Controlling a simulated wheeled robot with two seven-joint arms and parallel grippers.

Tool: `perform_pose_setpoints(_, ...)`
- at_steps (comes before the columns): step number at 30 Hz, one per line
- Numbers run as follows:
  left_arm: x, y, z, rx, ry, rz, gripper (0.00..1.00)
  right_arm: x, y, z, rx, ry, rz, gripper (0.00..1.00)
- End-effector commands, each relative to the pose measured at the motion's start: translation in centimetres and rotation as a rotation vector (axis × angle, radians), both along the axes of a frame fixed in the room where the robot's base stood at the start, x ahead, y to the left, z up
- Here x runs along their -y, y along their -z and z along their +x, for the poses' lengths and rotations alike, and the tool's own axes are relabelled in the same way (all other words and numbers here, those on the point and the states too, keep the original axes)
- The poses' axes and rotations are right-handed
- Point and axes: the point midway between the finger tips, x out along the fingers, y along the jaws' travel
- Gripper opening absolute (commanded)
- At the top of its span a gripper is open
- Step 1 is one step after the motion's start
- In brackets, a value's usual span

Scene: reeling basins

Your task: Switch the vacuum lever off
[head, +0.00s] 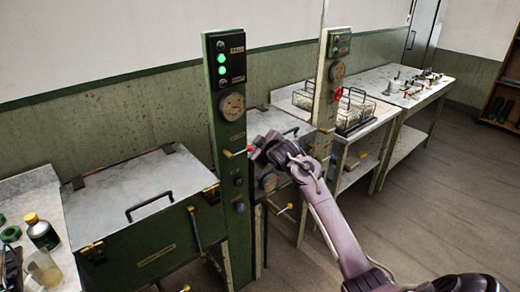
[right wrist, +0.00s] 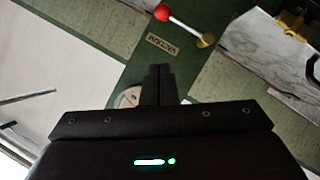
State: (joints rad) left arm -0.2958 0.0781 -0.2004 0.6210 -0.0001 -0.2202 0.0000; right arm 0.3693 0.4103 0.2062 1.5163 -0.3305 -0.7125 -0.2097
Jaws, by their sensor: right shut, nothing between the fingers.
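The vacuum lever (head: 238,152) is on the front of the green post, below the round gauge. It has a yellow pivot and a red knob and points right, nearly level. The right wrist view shows the lever (right wrist: 185,25) with its red ball, pale rod and brass-coloured pivot, beside a small label plate (right wrist: 162,42). My right gripper (head: 257,152) is close to the red knob in the head view. In its wrist view the fingers (right wrist: 158,72) are together and empty, with a visible gap to the lever. My left gripper is not in view.
The green post (head: 233,205) carries two lit green lamps (head: 221,64) and a gauge (head: 232,106). A lidded green basin (head: 165,262) stands left. A second post (head: 325,100) with a red knob and a bench (head: 385,125) stand right. Open floor (head: 440,190) lies right.

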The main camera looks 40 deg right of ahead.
Motion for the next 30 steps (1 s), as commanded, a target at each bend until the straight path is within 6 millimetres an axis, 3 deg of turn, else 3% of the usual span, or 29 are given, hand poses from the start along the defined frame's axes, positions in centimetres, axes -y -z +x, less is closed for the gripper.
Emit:
perform_pose_setpoints(7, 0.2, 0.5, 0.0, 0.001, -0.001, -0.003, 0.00, -0.3, -0.7, -1.8, -0.001, 0.000, -0.001, 0.00)
perform_pose_setpoints(25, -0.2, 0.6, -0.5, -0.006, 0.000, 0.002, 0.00, -0.3, -0.7, -1.9, -0.002, -0.001, 0.002, 0.00)
perform_pose_setpoints(28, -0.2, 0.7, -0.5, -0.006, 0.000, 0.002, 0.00, -0.6, 1.1, -1.9, -0.022, -0.002, 0.016, 0.00)
perform_pose_setpoints(30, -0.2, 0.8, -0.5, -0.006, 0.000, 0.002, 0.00, -1.1, 4.1, -2.0, -0.056, -0.002, 0.041, 0.00)
